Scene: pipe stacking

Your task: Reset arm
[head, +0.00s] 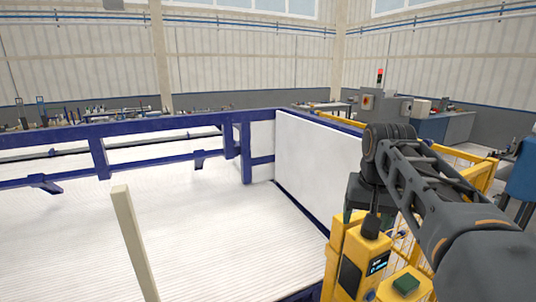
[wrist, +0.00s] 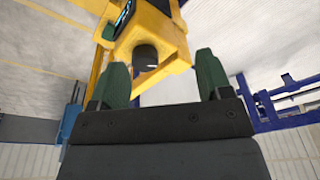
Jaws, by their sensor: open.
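My arm reaches in from the lower right of the head view and bends down at its dark wrist. My gripper (wrist: 163,82) is open in the wrist view, its two green fingers apart with nothing held between them. A yellow unit (head: 347,240) with a small screen and a dark cylinder on top is close to the gripper. The same yellow unit (wrist: 160,38) shows beyond the fingers in the wrist view; I cannot tell whether they touch.
A blue frame (head: 98,155) surrounds a wide white ribbed surface (head: 215,235) on the left. A white panel (head: 318,165) stands at its right side. A pale post (head: 135,245) rises in front. Yellow fencing (head: 478,175) stands behind my arm. Benches and a grey cabinet line the back.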

